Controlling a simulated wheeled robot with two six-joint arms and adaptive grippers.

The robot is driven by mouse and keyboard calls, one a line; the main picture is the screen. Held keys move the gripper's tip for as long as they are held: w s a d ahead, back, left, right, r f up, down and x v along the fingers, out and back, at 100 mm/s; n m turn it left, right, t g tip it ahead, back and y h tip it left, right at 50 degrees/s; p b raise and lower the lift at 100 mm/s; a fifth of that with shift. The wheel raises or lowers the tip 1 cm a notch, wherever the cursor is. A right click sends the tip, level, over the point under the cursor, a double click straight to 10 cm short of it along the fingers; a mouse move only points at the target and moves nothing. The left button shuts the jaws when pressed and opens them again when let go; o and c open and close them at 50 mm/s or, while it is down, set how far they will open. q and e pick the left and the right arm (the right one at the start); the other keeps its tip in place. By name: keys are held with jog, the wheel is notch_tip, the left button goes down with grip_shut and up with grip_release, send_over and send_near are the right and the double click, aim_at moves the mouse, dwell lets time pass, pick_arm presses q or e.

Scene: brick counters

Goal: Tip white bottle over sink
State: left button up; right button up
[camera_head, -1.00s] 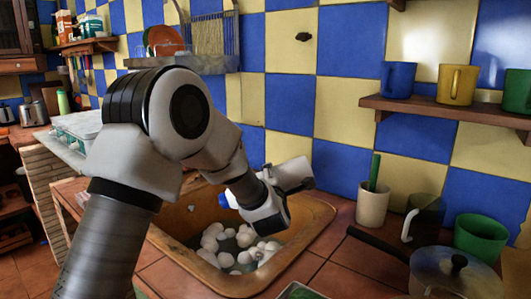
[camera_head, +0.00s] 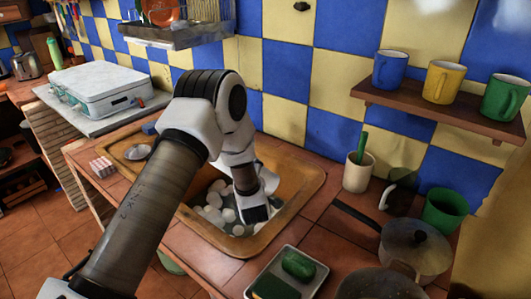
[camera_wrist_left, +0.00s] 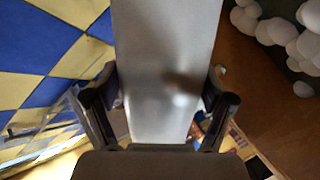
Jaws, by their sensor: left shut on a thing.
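The white bottle (camera_wrist_left: 165,70) fills the middle of the left wrist view, between the two fingers of my left gripper (camera_wrist_left: 160,104). The gripper is shut on it. My right gripper is not in view.
Right of the sink stand a cream cup (camera_head: 358,177), a lidded pot (camera_head: 412,252) and a green pot (camera_head: 445,208). A tray with green sponges (camera_head: 299,265) lies at the front. A shelf (camera_head: 430,112) with three mugs is above. A white case (camera_head: 105,85) sits at the left.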

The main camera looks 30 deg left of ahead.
pick_arm(q)
jog(key=a+r+m+t+p, duration=0.1)
jog(key=m, duration=0.1)
jog(key=s+a+r+m+h+p, duration=0.1)
jog(key=m+p, duration=0.1)
jog(key=s+a+r+m+t+h+p, duration=0.1)
jog(key=m, duration=0.1)
jog(key=shift+s+r+t, duration=0.1)
jog(key=shift+r+t, duration=0.2)
jog(key=shift+r, duration=0.05)
jog(key=a+r+m+h+p, duration=0.1)
jog(key=m+h+p, duration=0.1)
jog(key=m+p, duration=0.1)
jog(key=s+a+r+m+t+h+p, duration=0.1)
jog(key=m+h+p, duration=0.1)
jog(key=m+p, duration=0.2)
jog(key=s+a+r+m+t+h+p, duration=0.1)
jog(key=r+m+p, duration=0.1)
jog(key=p, duration=0.3)
jog(key=shift+s+m+h, duration=0.25)
jog(key=shift+m+h, duration=0.15)
jog(key=shift+m, duration=0.3)
jog(key=shift+s+f+m+h+p, duration=0.15)
jog(key=shift+m+h+p, duration=0.15)
jog(key=shift+m, duration=0.1)
jog(key=shift+f, duration=0.1)
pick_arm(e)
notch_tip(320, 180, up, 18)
